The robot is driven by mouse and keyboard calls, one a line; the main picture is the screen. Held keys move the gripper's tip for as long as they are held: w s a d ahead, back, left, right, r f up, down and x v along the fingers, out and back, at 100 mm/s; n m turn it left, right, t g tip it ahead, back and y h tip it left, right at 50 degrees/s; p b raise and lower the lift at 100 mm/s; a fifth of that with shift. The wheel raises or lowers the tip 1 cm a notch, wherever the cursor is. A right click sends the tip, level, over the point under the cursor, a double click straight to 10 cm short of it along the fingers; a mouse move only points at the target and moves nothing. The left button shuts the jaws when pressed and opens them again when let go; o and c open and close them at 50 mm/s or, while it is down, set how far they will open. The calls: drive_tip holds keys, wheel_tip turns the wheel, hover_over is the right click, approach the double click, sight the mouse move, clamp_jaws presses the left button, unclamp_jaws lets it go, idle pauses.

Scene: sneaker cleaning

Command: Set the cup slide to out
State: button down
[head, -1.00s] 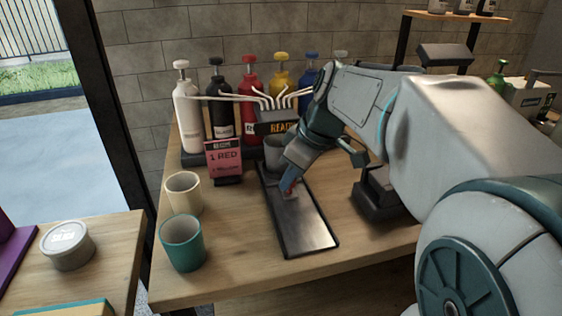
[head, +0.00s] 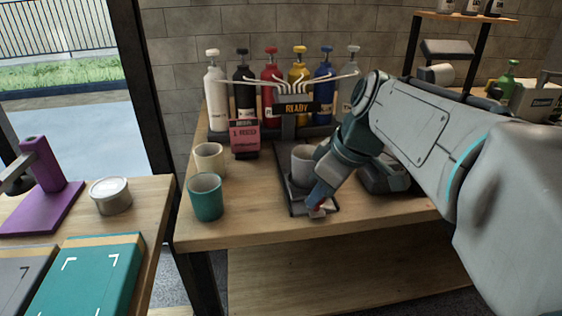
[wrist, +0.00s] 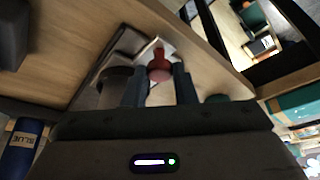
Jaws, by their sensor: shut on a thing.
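The cup slide (head: 293,203) is a dark tray on the wooden table under the dispenser with the READY sign (head: 296,108). It sits at the front end of its dark track (head: 284,160), near the table's front edge. A grey cup (head: 301,157) stands upright on the slide and also shows in the wrist view (wrist: 114,88). My gripper (head: 318,208) is shut on the slide's red knob (wrist: 160,66), with a blue finger on each side of it. My arm hides part of the track's right side.
A cream cup (head: 208,161) and a teal cup (head: 206,198) stand left of the track. A pink order card (head: 244,138) and several pump bottles (head: 271,90) are behind. A side table (head: 150,215) on the left holds a lidded tin (head: 111,196).

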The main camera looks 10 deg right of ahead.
drive_tip(key=shift+s, duration=0.15)
drive_tip(key=c, duration=1.5)
unclamp_jaws()
drive_tip(key=shift+c, duration=0.2)
drive_tip(key=o, duration=0.4)
drive_tip(key=shift+s, duration=0.15)
drive_tip(key=shift+c, duration=0.2)
drive_tip(key=shift+r+p, duration=0.45)
drive_tip(key=shift+r, duration=0.15)
drive_tip(key=p+v, duration=0.8)
drive_tip(key=v, duration=0.4)
drive_tip(key=shift+r, duration=0.3)
drive_tip(key=shift+s+d, duration=0.1)
